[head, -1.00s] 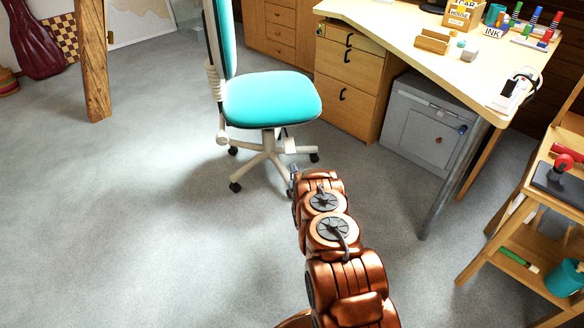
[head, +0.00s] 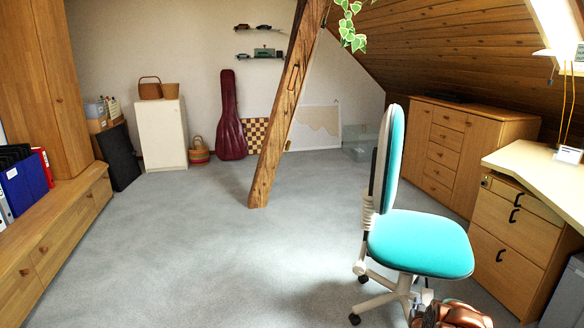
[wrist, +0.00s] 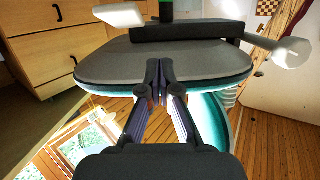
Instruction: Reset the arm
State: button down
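My copper-coloured arm shows only as a small piece at the bottom right edge of the head view, beside the base of the turquoise swivel chair (head: 420,243). In the wrist view my gripper (wrist: 160,75) has its two dark fingertips together, with nothing visible held between them. Behind the fingers is the dark underside of the chair seat (wrist: 110,64), close to the gripper. I cannot tell whether they touch. The wrist picture appears upside down, with the wooden ceiling at the bottom.
A slanted timber post (head: 278,130) stands mid-room. A desk (head: 545,175) and drawer unit (head: 510,240) are at the right. A low wooden cabinet (head: 60,240) lines the left. A guitar case (head: 232,115) leans at the back wall. The grey floor (head: 200,260) is widely clear.

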jog(key=s+a+r+g+y+p, duration=0.1)
jog(key=s+a+r+g+p, duration=0.2)
jog(key=r, duration=0.6)
jog(key=a+r+n+y+p, duration=0.1)
jog(key=a+r+p, duration=0.2)
jog(key=a+r, duration=0.4)
jog(key=s+a+r+g+y+p, duration=0.2)
jog(key=a+r+p, duration=0.1)
jog(key=r, duration=0.7)
jog(key=s+a+r+n+g+y+p, duration=0.15)
jog(key=s+a+r+g+p, duration=0.45)
jog(key=s+r, duration=1)
jog(key=s+a+r+g+p, duration=0.1)
jog(key=s+a+r+p, duration=0.2)
jog(key=s, duration=1)
jog(key=s+a+r+n+g+p, duration=0.1)
jog(key=s+a+r+g+p, duration=0.1)
jog(key=s+r, duration=0.7)
jog(key=s+a+r+g+p, duration=0.2)
jog(key=s+a+r+p, duration=0.2)
jog(key=s, duration=1.3)
notch_tip(320, 180, up, 2)
jog(key=shift+s+a+r+n+p, duration=0.2)
jog(key=shift+a+n+p, duration=0.15)
jog(key=shift+p, duration=0.9)
